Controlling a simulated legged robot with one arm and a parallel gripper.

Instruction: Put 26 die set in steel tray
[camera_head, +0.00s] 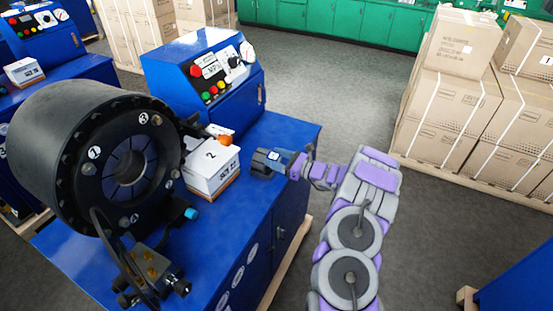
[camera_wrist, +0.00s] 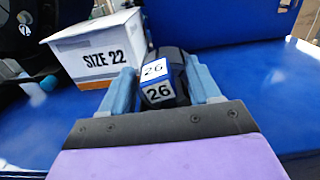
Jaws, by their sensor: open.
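The 26 die set is a dark cylinder with white "26" labels (camera_wrist: 157,92). It stands on the blue cabinet top between the two blue fingers of my open gripper (camera_wrist: 160,76) in the wrist view. In the head view the dark die set (camera_head: 261,162) is near the cabinet's right edge, with my gripper (camera_head: 283,163) reaching it from the right. I cannot tell whether the fingers touch it. I cannot make out a steel tray in either view.
A white box marked SIZE 22 (camera_wrist: 97,50), also in the head view (camera_head: 212,168), stands close left of the die set. The big black crimper head (camera_head: 90,150) fills the left. A blue control console (camera_head: 203,75) stands behind. Carton stacks (camera_head: 450,90) are at right.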

